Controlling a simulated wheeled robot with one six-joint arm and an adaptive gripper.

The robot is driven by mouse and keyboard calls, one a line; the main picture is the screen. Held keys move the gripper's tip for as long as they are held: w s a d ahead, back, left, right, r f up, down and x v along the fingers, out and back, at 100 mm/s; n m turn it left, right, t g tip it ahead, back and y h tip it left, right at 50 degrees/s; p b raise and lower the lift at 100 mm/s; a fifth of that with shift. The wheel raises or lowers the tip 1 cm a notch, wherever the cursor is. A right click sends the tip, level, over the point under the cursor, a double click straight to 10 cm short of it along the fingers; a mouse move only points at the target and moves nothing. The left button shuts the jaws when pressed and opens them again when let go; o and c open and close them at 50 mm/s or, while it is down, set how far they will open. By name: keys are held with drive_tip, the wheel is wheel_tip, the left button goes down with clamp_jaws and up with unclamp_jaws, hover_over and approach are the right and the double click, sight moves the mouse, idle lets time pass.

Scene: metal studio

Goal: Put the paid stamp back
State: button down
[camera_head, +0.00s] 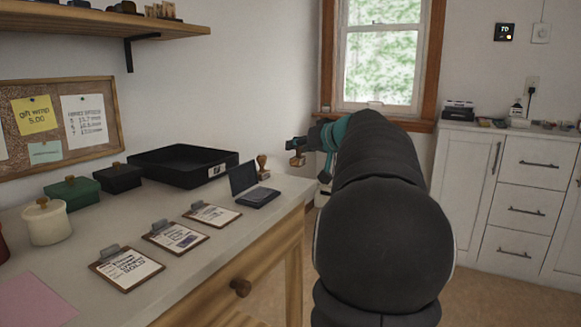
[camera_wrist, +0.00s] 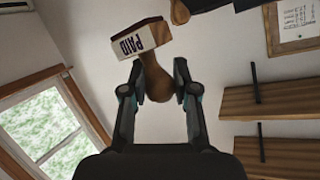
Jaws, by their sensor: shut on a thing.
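The paid stamp (camera_wrist: 140,42) has a wooden handle and a block with a pale label reading "PAID". My gripper (camera_wrist: 158,78) is shut on its handle in the wrist view, with the block beyond the fingertips. In the head view my gripper (camera_head: 300,145) is off the right end of the counter, and the held stamp (camera_head: 297,159) shows small below it. A second wooden-handled stamp (camera_head: 262,166) stands upright on the counter. Beside it is a dark case (camera_head: 255,189) with its lid raised, probably an ink pad. The label of the second stamp is not readable.
A black tray (camera_head: 180,176) stands at the counter's back. Several clipboards (camera_head: 175,238) lie along the front. Dark and green boxes (camera_head: 72,193) and a cream jar (camera_head: 45,222) are at left. White cabinets (camera_head: 520,195) stand at the right. A wall shelf (camera_head: 130,38) hangs above.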

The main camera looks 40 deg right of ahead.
drive_tip(key=w+f, duration=0.1)
drive_tip(key=w, duration=0.1)
drive_tip(key=shift+w+a+f, duration=0.35)
drive_tip(key=shift+w, duration=0.05)
drive_tip(key=shift+f, duration=2.05)
drive_tip(key=shift+f+b, duration=0.15)
drive_tip(key=shift+b, duration=0.3)
drive_tip(key=c, duration=0.9)
unclamp_jaws()
drive_tip(key=shift+r+p, duration=0.35)
drive_tip(key=shift+p, duration=0.1)
drive_tip(key=b+v, duration=0.1)
drive_tip(key=v, duration=1.1)
drive_tip(key=shift+f, duration=0.2)
